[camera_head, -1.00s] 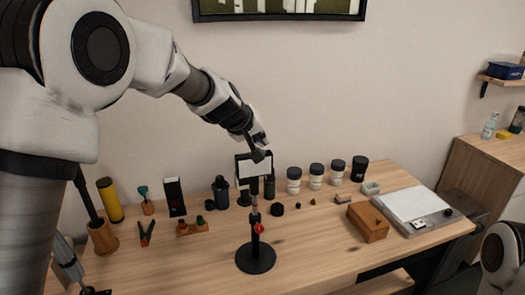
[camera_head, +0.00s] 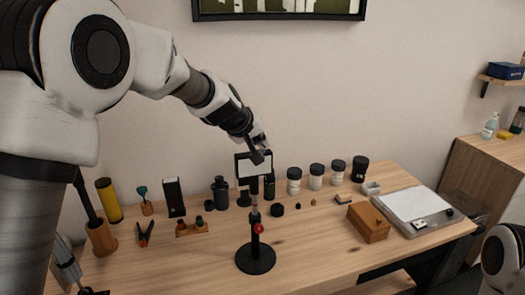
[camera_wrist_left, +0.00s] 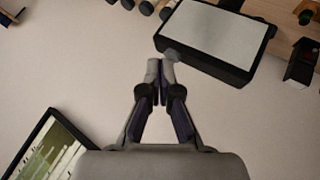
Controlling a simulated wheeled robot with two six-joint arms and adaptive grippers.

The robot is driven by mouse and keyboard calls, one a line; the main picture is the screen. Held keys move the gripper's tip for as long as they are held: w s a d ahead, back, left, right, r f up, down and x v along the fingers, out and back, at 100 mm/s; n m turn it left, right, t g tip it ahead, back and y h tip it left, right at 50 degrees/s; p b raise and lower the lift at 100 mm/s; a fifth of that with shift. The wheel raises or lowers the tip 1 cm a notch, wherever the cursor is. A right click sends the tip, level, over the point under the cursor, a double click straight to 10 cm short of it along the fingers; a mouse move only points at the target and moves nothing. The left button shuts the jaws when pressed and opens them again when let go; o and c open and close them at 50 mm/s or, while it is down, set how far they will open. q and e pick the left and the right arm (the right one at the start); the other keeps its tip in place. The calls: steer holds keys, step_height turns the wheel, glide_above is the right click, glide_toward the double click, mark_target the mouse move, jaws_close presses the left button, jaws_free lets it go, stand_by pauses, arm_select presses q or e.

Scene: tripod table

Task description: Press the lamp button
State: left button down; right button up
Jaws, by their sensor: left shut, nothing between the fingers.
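The lamp stands on the table with a round black base (camera_head: 256,259), a thin post with a red knob (camera_head: 258,229) and a black rectangular head with a white panel (camera_head: 251,168). My left gripper (camera_head: 257,157) is shut and empty at the upper edge of the lamp head. In the left wrist view the shut fingertips (camera_wrist_left: 160,66) are close to the near left corner of the lamp head (camera_wrist_left: 212,35). A small grey nub, possibly the button (camera_wrist_left: 172,54), sits by that corner, beside the fingertips. I cannot tell whether they touch. My right gripper is out of view.
White jars with dark lids (camera_head: 294,180) and dark bottles (camera_head: 220,192) stand behind the lamp. A wooden box (camera_head: 368,222) and a white-topped tray (camera_head: 409,204) lie to the right. Small tools stand at left.

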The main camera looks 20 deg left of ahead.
arm_select(q)
steer(key=shift+f, duration=0.1)
stand_by(0.3)
steer(key=shift+r+p, duration=0.35)
steer(key=shift+r, duration=0.25)
step_height(320, 180, up, 6)
steer(key=p, duration=0.5)
steer(key=shift+f, duration=0.1)
